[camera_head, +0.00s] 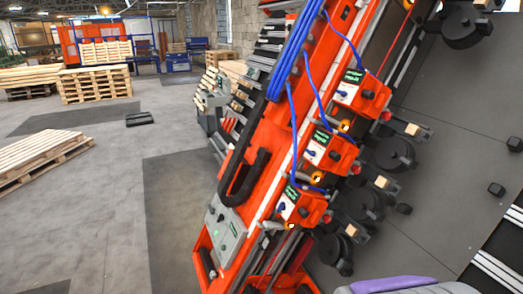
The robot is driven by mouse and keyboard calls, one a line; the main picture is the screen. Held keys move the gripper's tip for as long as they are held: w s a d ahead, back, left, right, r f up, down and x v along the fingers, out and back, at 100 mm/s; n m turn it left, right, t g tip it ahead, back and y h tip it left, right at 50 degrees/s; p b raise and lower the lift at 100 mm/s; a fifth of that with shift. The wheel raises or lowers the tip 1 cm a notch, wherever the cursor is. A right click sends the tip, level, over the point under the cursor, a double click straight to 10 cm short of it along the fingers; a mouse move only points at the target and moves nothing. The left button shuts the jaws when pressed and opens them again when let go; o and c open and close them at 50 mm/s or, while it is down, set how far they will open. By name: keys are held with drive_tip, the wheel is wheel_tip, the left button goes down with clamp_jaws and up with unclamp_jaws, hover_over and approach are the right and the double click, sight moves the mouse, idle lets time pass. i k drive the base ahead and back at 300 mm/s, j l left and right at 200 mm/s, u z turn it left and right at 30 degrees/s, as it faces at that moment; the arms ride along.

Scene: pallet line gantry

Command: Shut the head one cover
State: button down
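A red-orange gantry (294,122) runs slanted through the middle of the head view. Three orange head boxes with small green displays sit along it: an upper one (371,97), a middle one (339,157) and a lower one (309,210). Blue hoses run to them. I cannot tell which is head one. The covers are too small to make out as open or shut. My gripper is not in view. A purple and grey rounded part at the bottom edge seems to be mine.
A grey control panel (225,228) with a green light is at the gantry's lower end. Black round units (394,153) stick out to the right. Pallet stacks (95,84) stand at the back left, and a low pallet (38,160) lies nearer. The left floor is mostly clear.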

sight(329, 248)
drive_tip(key=i+j, duration=0.25)
drive_tip(key=i, duration=0.2)
drive_tip(key=i+j, duration=0.25)
drive_tip(key=i, duration=0.15)
